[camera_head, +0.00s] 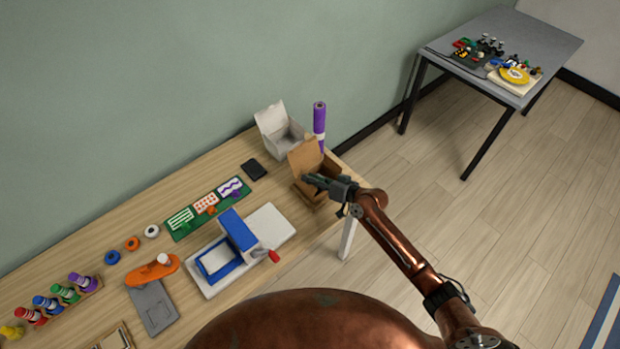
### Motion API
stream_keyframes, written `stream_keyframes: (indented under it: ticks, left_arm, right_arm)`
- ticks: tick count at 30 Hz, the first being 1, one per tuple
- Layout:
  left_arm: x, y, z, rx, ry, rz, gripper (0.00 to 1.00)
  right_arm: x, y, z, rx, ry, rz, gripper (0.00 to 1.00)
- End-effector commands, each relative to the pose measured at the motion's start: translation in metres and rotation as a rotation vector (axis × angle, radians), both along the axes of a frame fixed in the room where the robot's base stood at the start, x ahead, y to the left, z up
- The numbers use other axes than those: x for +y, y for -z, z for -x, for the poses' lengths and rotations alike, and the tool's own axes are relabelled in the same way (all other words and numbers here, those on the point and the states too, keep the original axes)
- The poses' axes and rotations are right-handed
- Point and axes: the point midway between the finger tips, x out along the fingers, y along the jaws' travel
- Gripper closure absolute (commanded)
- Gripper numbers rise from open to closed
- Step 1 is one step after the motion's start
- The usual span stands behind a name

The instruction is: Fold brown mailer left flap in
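The brown mailer (302,156) is an open cardboard box near the right end of the wooden workbench. A brown panel stands up on its left and back side. My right gripper (312,180) reaches in from the right and lies over the front of the mailer, hiding part of its opening and front. Its fingertips point left, close to the mailer's left side. I cannot tell whether they touch the cardboard, or whether the fingers are open or shut. My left gripper is not in view.
A white open box (280,140) stands just behind the mailer, and a purple roll (319,118) stands upright beside it. A blue and white press (222,255) with a red handle is to the left. The bench's right edge is close. A grey table (540,45) stands farther off.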

Motion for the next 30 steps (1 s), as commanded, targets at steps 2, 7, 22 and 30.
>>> stream_keyframes:
  ticks: [2,7,22,30]
  left_arm:
    - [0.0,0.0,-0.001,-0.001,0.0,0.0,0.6]
    - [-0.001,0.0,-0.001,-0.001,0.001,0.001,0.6]
    - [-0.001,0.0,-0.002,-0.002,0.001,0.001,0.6]
    - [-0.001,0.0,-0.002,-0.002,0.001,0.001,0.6]
  right_arm:
    - [-0.009,-0.003,0.007,0.0,0.002,0.001,0.81]
    - [-0.034,-0.014,0.03,0.0,0.0,0.003,0.81]
    - [-0.08,-0.037,0.071,0.0,0.0,0.0,0.81]
    - [-0.08,-0.037,0.071,0.0,0.0,0.0,0.81]
